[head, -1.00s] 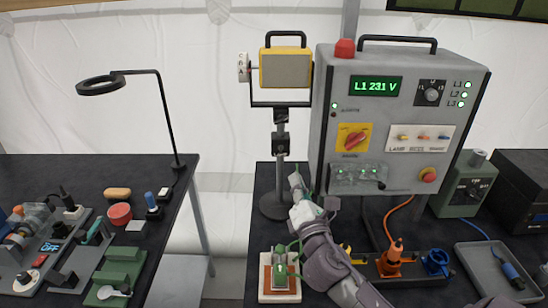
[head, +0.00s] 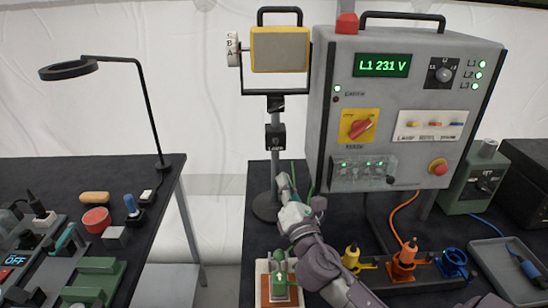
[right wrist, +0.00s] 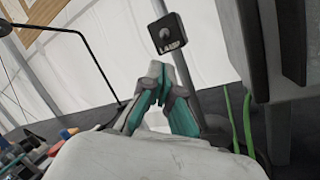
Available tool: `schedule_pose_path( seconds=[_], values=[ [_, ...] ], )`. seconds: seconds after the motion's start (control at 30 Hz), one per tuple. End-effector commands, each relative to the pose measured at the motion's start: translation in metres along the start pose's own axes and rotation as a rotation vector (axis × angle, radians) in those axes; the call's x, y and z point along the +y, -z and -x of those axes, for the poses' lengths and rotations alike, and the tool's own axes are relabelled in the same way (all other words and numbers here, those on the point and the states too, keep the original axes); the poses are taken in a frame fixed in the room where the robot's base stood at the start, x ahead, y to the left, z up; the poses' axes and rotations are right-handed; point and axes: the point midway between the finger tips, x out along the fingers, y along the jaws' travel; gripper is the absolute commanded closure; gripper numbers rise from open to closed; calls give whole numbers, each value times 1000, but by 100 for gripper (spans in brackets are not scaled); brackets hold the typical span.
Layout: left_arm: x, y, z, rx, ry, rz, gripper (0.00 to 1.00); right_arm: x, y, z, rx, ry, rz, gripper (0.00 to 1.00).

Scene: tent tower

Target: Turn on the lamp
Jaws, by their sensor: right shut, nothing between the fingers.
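My right gripper (head: 284,182) is shut and empty, low in front of the post and below the box. In the right wrist view its fingertips (right wrist: 157,70) meet just below the box, apart from it in the picture. My left gripper is not in view.
A grey control cabinet (head: 400,110) reading L1 231 V stands close right of the post. Yellow, orange and blue connectors (head: 405,258) sit right. A gap separates the left table (head: 150,175).

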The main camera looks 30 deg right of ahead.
Motion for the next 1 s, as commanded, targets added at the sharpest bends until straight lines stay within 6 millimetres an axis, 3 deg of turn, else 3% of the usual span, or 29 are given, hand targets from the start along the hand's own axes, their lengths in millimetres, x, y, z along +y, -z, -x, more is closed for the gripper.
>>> schedule_pose_path(
  seconds=[0.17,0.6,1.0],
  values=[
    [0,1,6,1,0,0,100,2,-2,-16,-1,-1,0,100],
    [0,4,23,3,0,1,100,1,-1,-89,-2,0,0,100],
    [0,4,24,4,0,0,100,0,0,-100,0,-1,-1,100]
  ],
)
